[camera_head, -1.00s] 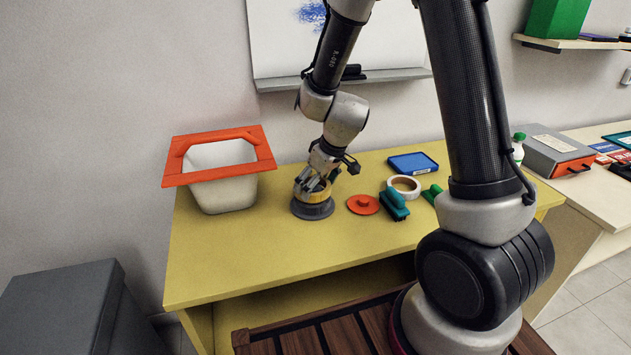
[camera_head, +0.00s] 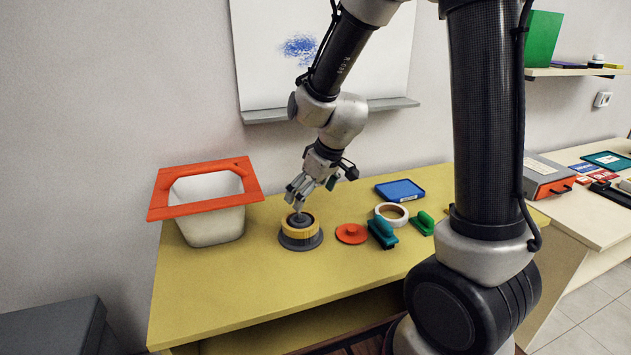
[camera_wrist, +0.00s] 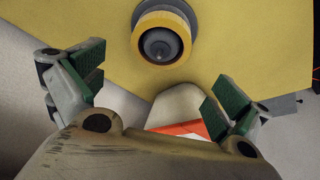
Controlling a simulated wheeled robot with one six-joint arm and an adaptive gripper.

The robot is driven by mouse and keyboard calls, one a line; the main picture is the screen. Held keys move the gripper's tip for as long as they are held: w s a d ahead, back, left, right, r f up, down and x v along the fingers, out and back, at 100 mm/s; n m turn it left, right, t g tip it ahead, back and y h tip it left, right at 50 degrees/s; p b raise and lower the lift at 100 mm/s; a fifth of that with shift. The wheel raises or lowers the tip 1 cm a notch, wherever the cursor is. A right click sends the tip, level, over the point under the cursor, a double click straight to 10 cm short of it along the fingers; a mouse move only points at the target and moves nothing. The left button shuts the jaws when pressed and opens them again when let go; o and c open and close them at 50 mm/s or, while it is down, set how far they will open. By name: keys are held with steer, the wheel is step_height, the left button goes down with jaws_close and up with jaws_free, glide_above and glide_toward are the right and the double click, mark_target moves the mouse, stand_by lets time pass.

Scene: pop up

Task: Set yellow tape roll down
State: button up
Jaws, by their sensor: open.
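The yellow tape roll (camera_head: 299,228) sits flat around the centre post of a round dark grey base (camera_head: 301,242) on the yellow table. In the wrist view the tape roll (camera_wrist: 163,20) is seen from above, at the top of the picture, with the grey post in its hole. My gripper (camera_head: 297,205) is above the roll. Its green-padded fingers (camera_wrist: 153,90) are spread wide with nothing between them, and the roll lies beyond them, apart from both.
A white bin (camera_head: 213,222) with an orange rim stands left of the roll. To the right lie a red lidded disc (camera_head: 352,233), a teal brush (camera_head: 382,234), a white tape roll (camera_head: 391,214), a green object (camera_head: 422,223) and a blue tray (camera_head: 400,190). The table's front left is clear.

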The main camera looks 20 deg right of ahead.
steer(key=s+d+r+m, duration=0.2)
steer(key=s+d+r, duration=0.2)
steer(key=s, duration=0.3)
steer(key=s+d+r+m+h, duration=0.1)
steer(key=s+d+r+m, duration=0.1)
steer(key=s+d+r, duration=0.2)
steer(key=s+d+r+m+h, duration=0.1)
steer(key=s+d+r+m, duration=0.1)
steer(key=s+d+r, duration=0.3)
steer(key=s+r, duration=0.3)
steer(key=s, duration=0.4)
steer(key=shift+s, duration=0.15)
